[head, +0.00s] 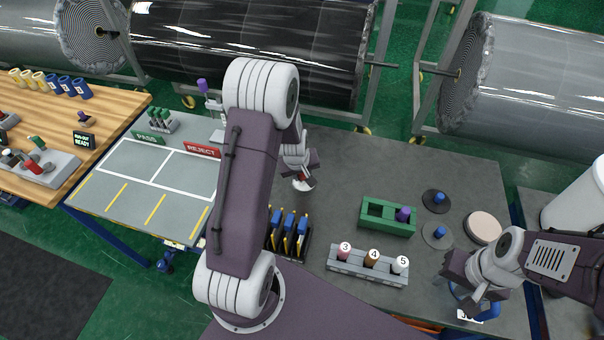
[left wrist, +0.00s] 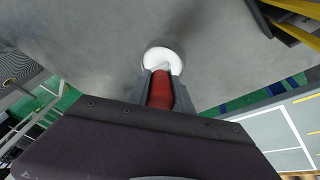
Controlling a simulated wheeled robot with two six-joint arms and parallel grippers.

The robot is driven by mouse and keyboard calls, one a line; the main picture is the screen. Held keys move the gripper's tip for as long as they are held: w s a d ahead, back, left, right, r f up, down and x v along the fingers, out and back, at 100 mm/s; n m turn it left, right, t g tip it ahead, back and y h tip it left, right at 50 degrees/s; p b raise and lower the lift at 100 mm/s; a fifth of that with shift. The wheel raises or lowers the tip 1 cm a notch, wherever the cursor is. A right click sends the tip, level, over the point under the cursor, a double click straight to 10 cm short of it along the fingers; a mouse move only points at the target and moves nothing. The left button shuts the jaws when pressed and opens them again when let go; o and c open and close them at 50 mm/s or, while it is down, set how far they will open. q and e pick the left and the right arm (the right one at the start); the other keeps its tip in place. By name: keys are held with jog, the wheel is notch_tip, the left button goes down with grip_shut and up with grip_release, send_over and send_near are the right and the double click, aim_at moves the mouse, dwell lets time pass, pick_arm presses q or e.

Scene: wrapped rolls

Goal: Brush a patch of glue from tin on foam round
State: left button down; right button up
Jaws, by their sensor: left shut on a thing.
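My left gripper (head: 300,170) is shut on a red-handled thing, whose handle (left wrist: 161,90) shows between the fingers in the left wrist view. A white rounded piece (left wrist: 163,60) shows just beyond the fingertips; it also shows below the gripper in the head view (head: 302,185). I cannot tell whether it touches the grey table. The pale round disc (head: 483,227), which looks like the foam round, lies flat at the right of the table. My right gripper (head: 474,294) is at a blue container (head: 487,308) with a white label, perhaps the tin. The gripper hides much of it.
A green holder (head: 387,217), a numbered grey rack (head: 367,265) and a rack of blue-and-yellow tools (head: 288,235) stand on the table. The table's middle is mostly clear. Wrapped rolls (head: 250,45) stand behind.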

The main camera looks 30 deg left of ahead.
dwell(0.6)
pick_arm(q)
notch_tip(320, 180, up, 7)
jog(key=p, duration=0.7)
dwell(0.5)
